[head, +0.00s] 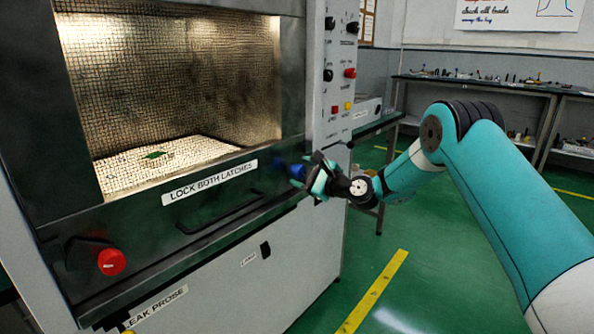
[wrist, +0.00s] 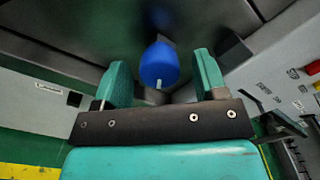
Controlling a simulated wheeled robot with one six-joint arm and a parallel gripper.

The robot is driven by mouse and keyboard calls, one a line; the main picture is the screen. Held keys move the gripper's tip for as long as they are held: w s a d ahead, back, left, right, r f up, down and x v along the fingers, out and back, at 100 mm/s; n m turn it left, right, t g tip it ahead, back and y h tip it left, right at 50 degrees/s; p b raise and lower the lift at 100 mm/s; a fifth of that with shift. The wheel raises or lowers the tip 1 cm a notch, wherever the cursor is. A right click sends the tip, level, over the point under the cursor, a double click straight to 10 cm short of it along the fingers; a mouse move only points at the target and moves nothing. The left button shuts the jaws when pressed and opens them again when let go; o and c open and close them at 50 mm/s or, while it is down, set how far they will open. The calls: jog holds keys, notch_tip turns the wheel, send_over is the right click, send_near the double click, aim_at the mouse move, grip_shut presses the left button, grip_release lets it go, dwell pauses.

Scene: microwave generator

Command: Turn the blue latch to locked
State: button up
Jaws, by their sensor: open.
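The blue latch (wrist: 159,65) is a round blue knob with a white mark on its rim, at the right end of the microwave's door. In the wrist view it sits between the two teal fingers of my gripper (wrist: 162,78), with a gap on either side. In the head view the blue latch (head: 298,171) is partly hidden by my gripper (head: 312,176). My gripper is open around the knob and holds nothing. The microwave door (head: 200,225) carries the label "LOCK BOTH LATCHES".
A red latch knob (head: 111,262) is at the door's left end. A door handle (head: 220,212) lies between them. The control panel (head: 336,85) with knobs and buttons rises right behind my gripper. Green floor is clear to the right; benches stand behind.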

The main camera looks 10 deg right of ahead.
jog(key=shift+x, duration=1.2)
